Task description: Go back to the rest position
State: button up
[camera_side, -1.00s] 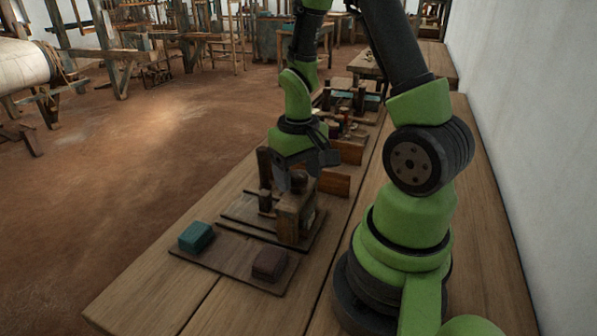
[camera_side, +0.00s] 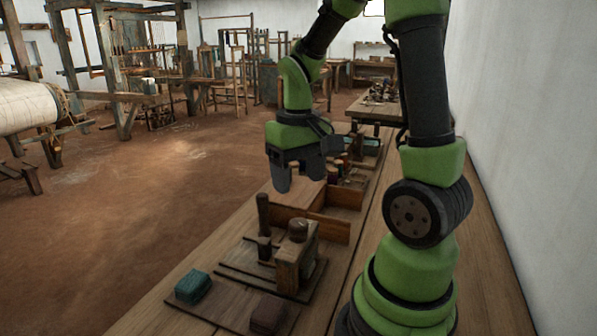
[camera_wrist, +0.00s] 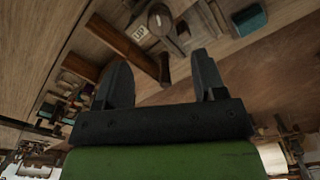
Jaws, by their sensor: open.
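My gripper (camera_side: 300,180) hangs in the air above the bench, its fingers pointing down. It is empty, with its two fingers apart. In the wrist view my gripper (camera_wrist: 160,65) shows a clear gap between the fingers. Below and nearer the camera stands a wooden block with a round dark knob (camera_side: 298,230), upright on a dark board. The gripper is apart from it.
A teal block (camera_side: 193,287) and a dark brown block (camera_side: 268,314) lie on the board. Dark upright pegs (camera_side: 263,215) and an open wooden box (camera_side: 325,226) stand close by. The wall (camera_side: 530,150) is at the right; open floor (camera_side: 130,200) is at the left.

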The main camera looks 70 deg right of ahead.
jog(key=shift+r, duration=0.25)
jog(key=s+a+r+n+t+y, duration=0.1)
jog(key=s+a+r+t, duration=0.1)
jog(key=a+r, duration=0.3)
jog(key=s+a+r+n+t+y, duration=0.1)
jog(key=s+a+r+t, duration=0.2)
jog(key=a+r+t, duration=0.2)
jog(key=a, duration=0.3)
jog(key=shift+a, duration=0.15)
jog(key=shift+s, duration=0.1)
dwell(1.9)
